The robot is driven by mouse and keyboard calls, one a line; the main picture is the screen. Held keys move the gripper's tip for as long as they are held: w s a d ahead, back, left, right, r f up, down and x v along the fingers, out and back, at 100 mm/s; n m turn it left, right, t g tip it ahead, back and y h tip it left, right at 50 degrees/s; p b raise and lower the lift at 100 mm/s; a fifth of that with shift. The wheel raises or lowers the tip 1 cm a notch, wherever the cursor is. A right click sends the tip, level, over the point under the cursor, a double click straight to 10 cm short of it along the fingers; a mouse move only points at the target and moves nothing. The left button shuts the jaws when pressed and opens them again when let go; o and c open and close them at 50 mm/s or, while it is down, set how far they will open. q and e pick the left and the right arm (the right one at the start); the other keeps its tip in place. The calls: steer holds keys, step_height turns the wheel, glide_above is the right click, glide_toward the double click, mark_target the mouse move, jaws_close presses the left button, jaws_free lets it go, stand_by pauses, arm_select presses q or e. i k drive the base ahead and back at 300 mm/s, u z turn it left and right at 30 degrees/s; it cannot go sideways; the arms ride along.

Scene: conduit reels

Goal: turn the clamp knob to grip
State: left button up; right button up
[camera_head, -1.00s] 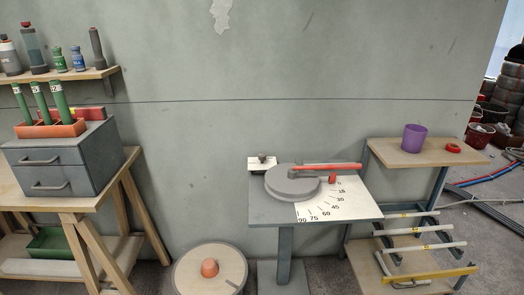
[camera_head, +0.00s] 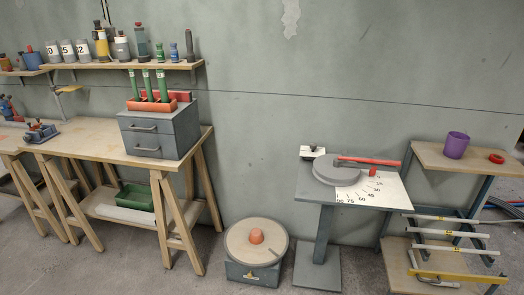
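A small dark knob (camera_head: 312,149) sits on a white block (camera_head: 306,155) at the back left corner of the bending table (camera_head: 313,187). It is too small to tell how it is turned. Next to it on the table is a round grey disc (camera_head: 336,174). A red-handled lever (camera_head: 372,162) lies across the disc, and a white angle scale (camera_head: 383,190) is beside it. Another knob, orange (camera_head: 257,236), stands on the round-topped floor unit (camera_head: 236,252). I cannot tell from the picture which knob is the clamp's. Neither of my grippers is in view.
A wooden workbench (camera_head: 95,137) with a grey drawer box (camera_head: 160,133) stands at the left; a small vise (camera_head: 41,132) is on it. A right-hand shelf stand (camera_head: 474,158) holds a purple cup (camera_head: 455,145) and pipes below.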

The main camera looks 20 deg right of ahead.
mark_target(313, 146)
steer(key=z, duration=0.6)
steer(key=i, duration=0.5)
steer(key=z, duration=0.6)
steer(key=i, duration=0.85)
steer(key=u, duration=0.35)
